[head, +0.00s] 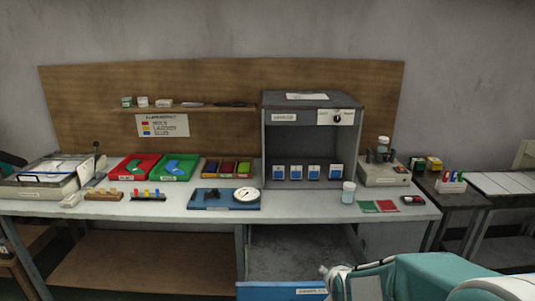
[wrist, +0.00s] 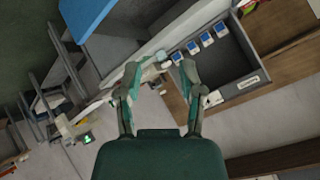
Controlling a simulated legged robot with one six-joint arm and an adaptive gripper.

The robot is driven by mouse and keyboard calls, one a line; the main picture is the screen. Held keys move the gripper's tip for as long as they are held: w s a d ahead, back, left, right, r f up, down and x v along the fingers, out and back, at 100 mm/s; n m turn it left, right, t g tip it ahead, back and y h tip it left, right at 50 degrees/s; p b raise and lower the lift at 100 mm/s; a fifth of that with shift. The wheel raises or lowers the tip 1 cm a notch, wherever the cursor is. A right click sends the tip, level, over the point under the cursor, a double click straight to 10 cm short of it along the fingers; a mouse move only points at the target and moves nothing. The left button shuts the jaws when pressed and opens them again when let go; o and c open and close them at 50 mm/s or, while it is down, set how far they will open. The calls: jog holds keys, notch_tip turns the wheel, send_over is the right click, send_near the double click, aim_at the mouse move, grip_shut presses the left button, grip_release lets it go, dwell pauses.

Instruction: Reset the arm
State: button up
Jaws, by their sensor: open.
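My gripper (wrist: 160,76) shows in the wrist view with its two teal-and-grey fingers spread apart. Nothing is between the fingertips, and background shows through the gap. The wrist view is strongly rolled, with the workbench and cabinet running at a slant behind the fingers. In the head view, my teal arm reaches in from the lower right corner, in front of the bench. I cannot make out the fingers there.
A long bench (head: 300,208) holds red (head: 133,168) and green (head: 175,168) trays, a blue gauge board (head: 212,199), a jar (head: 348,193), and an open-fronted cabinet (head: 270,150) with several blue-labelled boxes. A blue drawer or bin (head: 265,291) sticks out low in front.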

jog(key=s+r+n+g, duration=0.2)
jog(key=s+r, duration=0.4)
jog(key=s, duration=0.6)
jog(key=s+r+n+g, duration=0.2)
jog(key=s+r+n, duration=0.3)
jog(key=s, duration=0.7)
jog(key=shift+s+a+r+n, duration=0.15)
jog(key=shift+r+n, duration=0.15)
jog(key=shift+r, duration=0.1)
